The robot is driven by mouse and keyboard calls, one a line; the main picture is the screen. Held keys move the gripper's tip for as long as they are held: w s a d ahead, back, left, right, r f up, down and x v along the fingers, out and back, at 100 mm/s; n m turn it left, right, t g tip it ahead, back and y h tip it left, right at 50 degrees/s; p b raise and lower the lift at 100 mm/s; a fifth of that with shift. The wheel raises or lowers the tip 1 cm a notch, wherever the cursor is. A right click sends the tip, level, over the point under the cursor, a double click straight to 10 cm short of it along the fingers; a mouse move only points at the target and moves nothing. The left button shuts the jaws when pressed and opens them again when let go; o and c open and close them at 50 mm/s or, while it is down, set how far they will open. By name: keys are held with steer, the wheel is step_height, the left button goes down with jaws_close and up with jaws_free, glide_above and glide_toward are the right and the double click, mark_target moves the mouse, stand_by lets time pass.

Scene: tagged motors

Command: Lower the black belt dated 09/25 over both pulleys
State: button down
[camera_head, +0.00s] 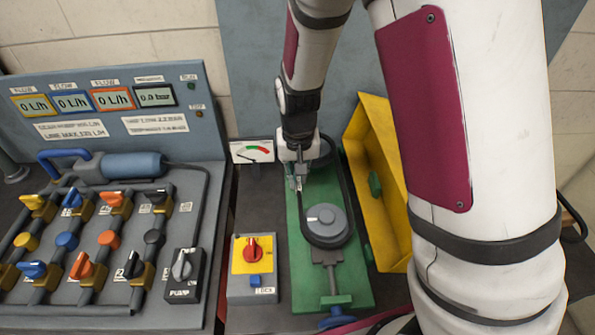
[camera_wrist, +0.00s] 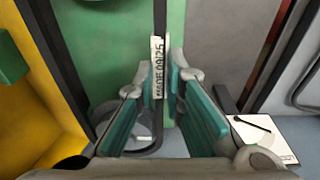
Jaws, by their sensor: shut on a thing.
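The black belt (camera_head: 347,192) is a long loop over the green motor base (camera_head: 302,292). My gripper (camera_head: 297,180) is shut on its left strand. In the wrist view the belt (camera_wrist: 159,22) runs between my gripper's teal-padded fingers (camera_wrist: 160,90), with a white tag (camera_wrist: 157,66) reading 09/25. The near grey pulley (camera_head: 327,222) has the belt's near end around it; I cannot tell whether it is seated or above. The far pulley is mostly hidden by my gripper in the head view; a grey disc (camera_wrist: 128,137) shows beside the fingers in the wrist view.
An open yellow guard (camera_head: 378,165) stands close on the right. A red rotary switch on a yellow plate (camera_head: 252,254) and a gauge (camera_head: 252,151) are on the left. A tensioning screw with a blue knob (camera_head: 337,320) is at the front. A valve panel (camera_head: 100,230) fills the far left.

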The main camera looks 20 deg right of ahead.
stand_by(0.3)
steer(key=c, duration=1.6)
jaws_free()
